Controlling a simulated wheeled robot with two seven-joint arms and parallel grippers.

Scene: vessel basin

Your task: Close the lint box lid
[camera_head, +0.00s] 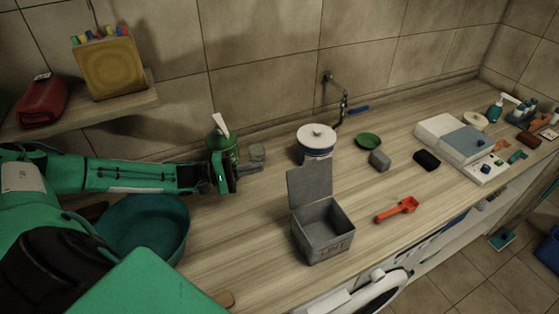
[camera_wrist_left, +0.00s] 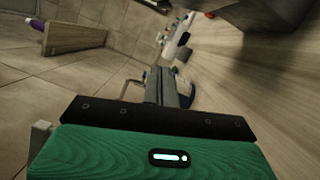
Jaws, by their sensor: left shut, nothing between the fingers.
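The grey lint box (camera_head: 325,235) stands on the wooden counter, its front lettered "LINT". Its lid (camera_head: 310,183) stands up open at the back, hinged on the rim, and the inside looks empty. My left gripper (camera_head: 256,166) is shut and empty, above the counter to the left of and behind the lid, apart from it. In the left wrist view the closed fingers (camera_wrist_left: 168,88) point ahead; a grey surface at the top of that view may be part of the lint box, but I cannot tell. My right gripper is not in view.
A white lidded pot (camera_head: 317,142) stands behind the box. A red scoop (camera_head: 397,210) lies to its right, with a grey block (camera_head: 379,160) farther back. A teal basin (camera_head: 145,226) is under my left arm.

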